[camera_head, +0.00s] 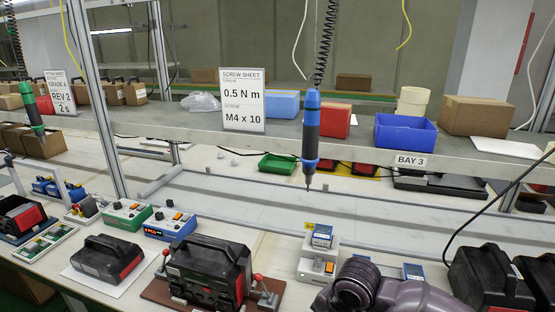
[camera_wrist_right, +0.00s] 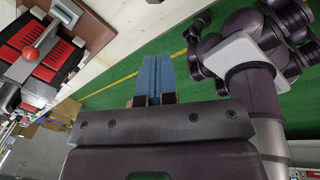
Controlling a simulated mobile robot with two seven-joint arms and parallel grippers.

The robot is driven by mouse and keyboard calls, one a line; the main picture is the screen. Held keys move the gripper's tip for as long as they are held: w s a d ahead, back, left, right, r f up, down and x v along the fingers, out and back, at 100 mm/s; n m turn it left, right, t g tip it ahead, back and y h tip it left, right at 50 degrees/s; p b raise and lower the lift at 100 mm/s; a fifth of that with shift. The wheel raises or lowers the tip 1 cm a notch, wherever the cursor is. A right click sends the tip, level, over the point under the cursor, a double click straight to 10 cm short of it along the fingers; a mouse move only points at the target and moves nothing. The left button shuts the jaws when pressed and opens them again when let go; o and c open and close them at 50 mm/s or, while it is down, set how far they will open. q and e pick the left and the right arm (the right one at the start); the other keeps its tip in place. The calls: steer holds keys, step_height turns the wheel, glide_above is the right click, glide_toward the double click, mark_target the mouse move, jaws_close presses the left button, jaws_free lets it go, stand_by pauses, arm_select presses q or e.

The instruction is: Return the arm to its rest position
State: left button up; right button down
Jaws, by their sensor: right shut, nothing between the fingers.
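My right arm (camera_head: 375,290) shows as purple-grey links at the bottom right of the head view, in front of the workbench. Its gripper is not seen in that view. In the right wrist view my right gripper (camera_wrist_right: 154,72) has its two blue fingers together, with nothing between them. The fingers are over the green floor, beside the bench edge and apart from it. Other purple arm links of mine show at the right of this view. My left gripper is in neither view.
The bench (camera_head: 255,248) holds a black power unit (camera_head: 208,268) in a brown fixture, a small grey unit (camera_head: 318,262) and black cases (camera_head: 487,278) at the right. A blue screwdriver (camera_head: 311,130) hangs above it.

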steer(key=s+d+f+m+t+h, duration=0.1)
steer(key=s+d+m+h, duration=0.1)
steer(key=s+d+m, duration=0.85)
steer(key=s+d+f+m+t+h, duration=0.1)
steer(key=s+d+m, duration=0.5)
steer(key=s+m, duration=0.85)
steer(key=w+f+t, duration=0.8)
steer(key=w+f, duration=0.1)
steer(key=f, duration=0.1)
steer(key=shift+d+f+m+y, duration=0.2)
steer(key=shift+f+m+y, duration=0.1)
steer(key=shift+f+m, duration=0.1)
steer(key=shift+a, duration=0.1)
